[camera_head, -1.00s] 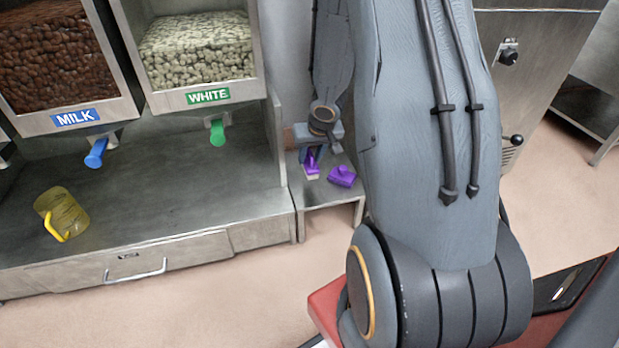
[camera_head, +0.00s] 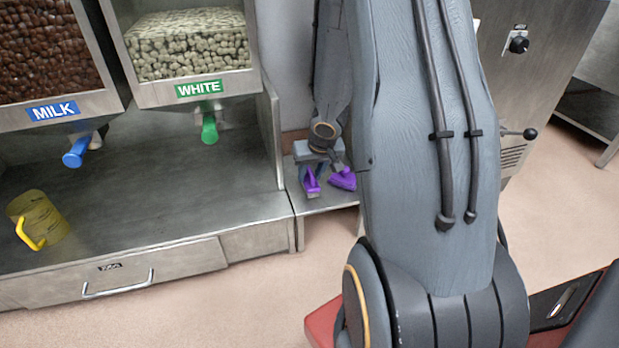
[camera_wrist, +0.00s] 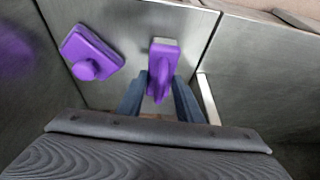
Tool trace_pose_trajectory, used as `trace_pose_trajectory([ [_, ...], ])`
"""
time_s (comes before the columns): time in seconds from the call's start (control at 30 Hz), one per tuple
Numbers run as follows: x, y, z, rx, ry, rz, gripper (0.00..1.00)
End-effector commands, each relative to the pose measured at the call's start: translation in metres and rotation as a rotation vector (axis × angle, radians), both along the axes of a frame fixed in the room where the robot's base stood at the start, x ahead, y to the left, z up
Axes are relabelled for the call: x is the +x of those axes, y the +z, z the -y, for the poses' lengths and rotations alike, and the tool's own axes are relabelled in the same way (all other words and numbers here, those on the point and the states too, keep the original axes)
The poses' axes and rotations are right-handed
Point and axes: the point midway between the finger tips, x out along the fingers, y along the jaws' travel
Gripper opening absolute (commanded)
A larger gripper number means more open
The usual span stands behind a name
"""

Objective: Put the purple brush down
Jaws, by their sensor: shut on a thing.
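The purple brush (camera_head: 312,182) has a pale edge at its tip and is over the low steel side table (camera_head: 326,200). My gripper (camera_head: 312,172) points down and is shut on its handle. In the wrist view the brush (camera_wrist: 162,62) sits between my two fingers (camera_wrist: 160,88). I cannot tell whether its underside touches the table. A second purple tool (camera_head: 343,179) lies on the same table, just to the right in the head view. In the wrist view this tool (camera_wrist: 91,52) shows a flat block and a round knob, apart from the brush.
A steel bench (camera_head: 160,215) stands left of the side table, with a raised side panel (camera_head: 270,135) between. It holds a yellow jug (camera_head: 42,222) under the MILK (camera_head: 56,110) and WHITE (camera_head: 200,88) dispensers. A steel machine (camera_head: 550,40) stands at the right.

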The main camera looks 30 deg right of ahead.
Motion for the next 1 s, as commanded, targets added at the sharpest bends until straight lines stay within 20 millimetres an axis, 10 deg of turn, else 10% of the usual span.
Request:
trace_pose_trajectory([
  [0.33, 0.0, -0.003, 0.0, 0.0, 0.001, 0.0, 0.08],
  [0.37, 0.0, -0.002, 0.0, 0.0, 0.001, 0.0, 0.37],
  [0.47, 0.0, -0.002, 0.0, 0.0, 0.001, 0.0, 0.51],
  [1.0, -0.003, 0.008, 0.0, 0.0, 0.0, 0.0, 0.51],
])
